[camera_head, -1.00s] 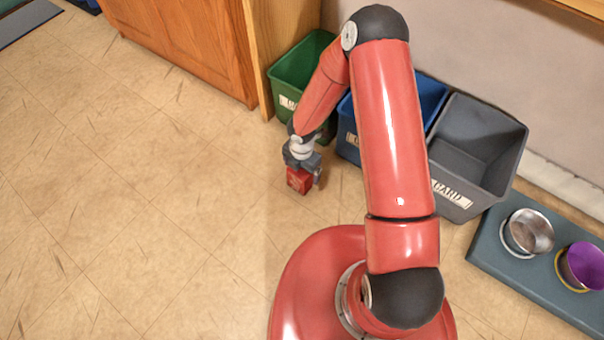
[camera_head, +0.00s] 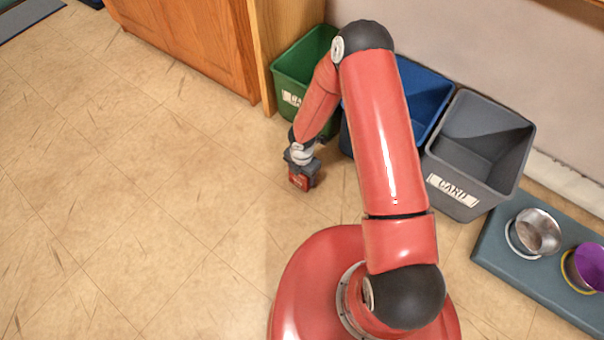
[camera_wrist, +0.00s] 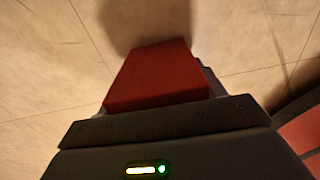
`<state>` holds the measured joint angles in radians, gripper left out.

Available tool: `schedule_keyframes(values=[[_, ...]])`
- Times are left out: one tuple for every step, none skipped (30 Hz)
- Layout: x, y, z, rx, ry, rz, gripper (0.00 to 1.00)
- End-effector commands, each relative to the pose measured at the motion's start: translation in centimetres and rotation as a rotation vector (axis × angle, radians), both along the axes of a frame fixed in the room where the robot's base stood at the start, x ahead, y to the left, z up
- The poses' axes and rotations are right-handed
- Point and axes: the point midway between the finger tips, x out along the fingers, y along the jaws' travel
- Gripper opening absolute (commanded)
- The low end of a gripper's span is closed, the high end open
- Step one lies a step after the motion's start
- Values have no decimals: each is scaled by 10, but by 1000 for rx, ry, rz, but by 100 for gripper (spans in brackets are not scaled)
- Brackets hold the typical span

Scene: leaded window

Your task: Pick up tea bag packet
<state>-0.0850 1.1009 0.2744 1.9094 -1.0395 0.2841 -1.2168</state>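The tea bag packet appears as a small red box (camera_head: 299,182) at the end of my arm, near the floor in front of the green bin. My gripper (camera_head: 301,176) points down and is shut on it. In the wrist view the red packet (camera_wrist: 158,78) fills the space between the fingers, with a dark finger edge along its right side. The lower part of the packet and most of the fingers are hidden. A dark shadow lies on the floor beyond it; I cannot tell how far the packet is above the floor.
A green bin (camera_head: 293,75), a blue bin (camera_head: 424,88) and a grey bin (camera_head: 480,146) labelled CARD stand along the wall. A wooden cabinet (camera_head: 195,40) is behind left. A teal mat (camera_head: 497,250) with two bowls lies at right. The floor (camera_head: 120,200) at left is clear.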

Motion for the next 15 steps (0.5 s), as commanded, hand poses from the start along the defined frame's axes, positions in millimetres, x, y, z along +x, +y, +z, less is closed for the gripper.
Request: schedule_keyframes(values=[[0,0,0,0,0,0,52],[0,0,0,0,0,0,48],[0,0,0,0,0,0,46],[0,0,0,0,0,0,46],[0,0,0,0,0,0,46],[0,0,0,0,0,0,46],[0,0,0,0,0,0,46],[0,0,0,0,0,0,46],[0,0,1,0,0,0,46],[0,0,1,0,0,0,46],[0,0,2,1,-1,0,46],[0,0,4,0,-1,0,46],[1,0,6,0,-1,-1,46],[1,0,9,0,-1,-1,46],[1,0,13,1,-2,-1,46]])
